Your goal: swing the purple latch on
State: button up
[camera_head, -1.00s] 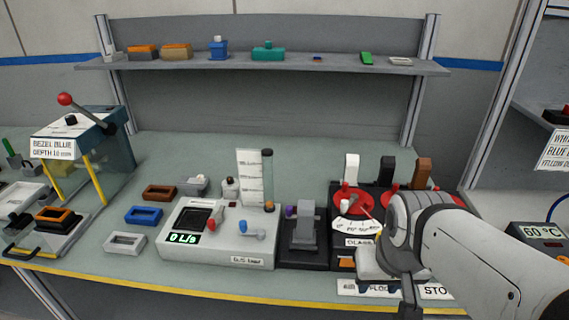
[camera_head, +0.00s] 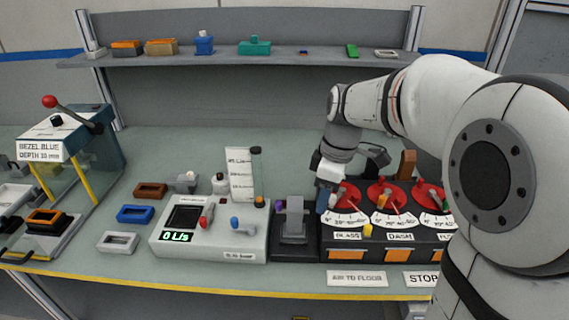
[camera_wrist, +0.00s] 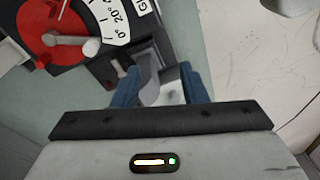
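A small purple piece (camera_head: 279,206), which I take for the latch, shows at the left of a dark block with an upright grey lever (camera_head: 295,217). My gripper (camera_head: 325,200) points down just right of and above this block, by the left red dial. In the wrist view the blue fingers of my gripper (camera_wrist: 160,92) are apart. A grey lever-like part (camera_wrist: 166,84) shows between or beyond them; I cannot tell if they touch it. The purple piece is not clearly seen in the wrist view.
Right of the block stands a panel with several red dials (camera_head: 346,195). Left of it is a grey flow console (camera_head: 215,242) with small levers and a standing scale card (camera_head: 241,175). A shelf (camera_head: 200,57) runs behind.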

jog(key=w+a+f+n+g+p, duration=0.1)
jog(key=w+a+n+g+p, duration=0.1)
jog(key=w+a+n, duration=0.45)
jog(key=n+g+y, duration=0.1)
jog(key=n, duration=0.7)
send_near(280, 202)
jog(key=f, duration=0.2)
jog(key=x, duration=0.2)
jog(key=p+x, duration=0.1)
jog(key=x, duration=0.1)
jog(key=p+x, duration=0.1)
jog(key=x, duration=0.2)
jog(key=shift+s+a+r, duration=0.15)
jog(key=shift+s+a, duration=0.1)
jog(key=shift+a, duration=0.1)
jog(key=shift+c, duration=0.2)
grip_shut()
jog(key=shift+d+m, duration=0.25)
jog(key=shift+d, duration=0.15)
jog(key=shift+a+b, duration=0.3)
